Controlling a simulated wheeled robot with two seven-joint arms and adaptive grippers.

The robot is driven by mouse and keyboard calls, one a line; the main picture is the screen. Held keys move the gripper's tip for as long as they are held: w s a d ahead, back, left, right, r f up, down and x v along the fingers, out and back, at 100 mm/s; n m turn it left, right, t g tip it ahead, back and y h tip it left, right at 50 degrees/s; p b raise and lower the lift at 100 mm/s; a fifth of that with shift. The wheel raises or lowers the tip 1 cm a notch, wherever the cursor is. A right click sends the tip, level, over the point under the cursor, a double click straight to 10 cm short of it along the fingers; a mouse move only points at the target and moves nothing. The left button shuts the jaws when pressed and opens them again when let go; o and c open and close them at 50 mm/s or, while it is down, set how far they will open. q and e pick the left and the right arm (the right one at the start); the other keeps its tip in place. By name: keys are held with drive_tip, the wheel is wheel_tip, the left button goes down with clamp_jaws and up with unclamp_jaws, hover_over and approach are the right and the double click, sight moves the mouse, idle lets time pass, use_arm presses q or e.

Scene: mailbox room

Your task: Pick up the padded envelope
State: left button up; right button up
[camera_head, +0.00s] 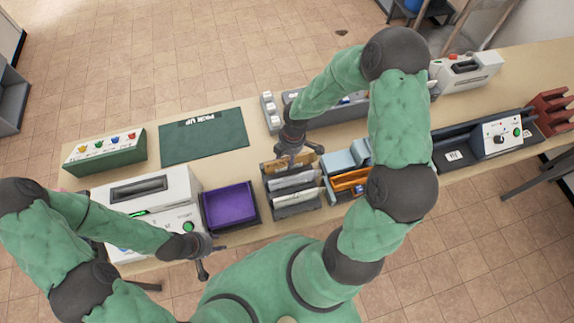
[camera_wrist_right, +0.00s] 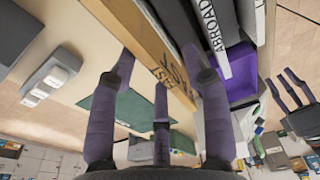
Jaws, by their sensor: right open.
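A tan, kraft-coloured piece (camera_head: 274,166) stands in the back slot of a grey sorting rack (camera_head: 297,211); it looks like the padded envelope, but I cannot be sure. My right gripper (camera_head: 291,152) is at the back of the rack, right over this tan piece. In the right wrist view a tan, lettered panel (camera_wrist_right: 150,50) runs between the spread fingers of my right gripper (camera_wrist_right: 160,70). It is open; I cannot tell whether the fingers touch the panel. My left gripper (camera_head: 209,262) is open and empty at the table's front edge, away from the rack.
White and grey mail pieces (camera_head: 293,181) fill the rack's front slots. A purple-lined tray (camera_head: 230,206) stands left of the rack, and blue boxes with an orange piece (camera_head: 350,180) stand right. A green mat (camera_head: 203,135) lies behind left. A keypad unit (camera_head: 270,112) stands behind.

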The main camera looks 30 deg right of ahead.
drive_tip(key=shift+w+a+f, duration=0.1)
drive_tip(key=shift+w+f, duration=0.05)
drive_tip(key=shift+f, duration=0.8)
drive_tip(key=shift+r, duration=0.1)
clamp_jaws()
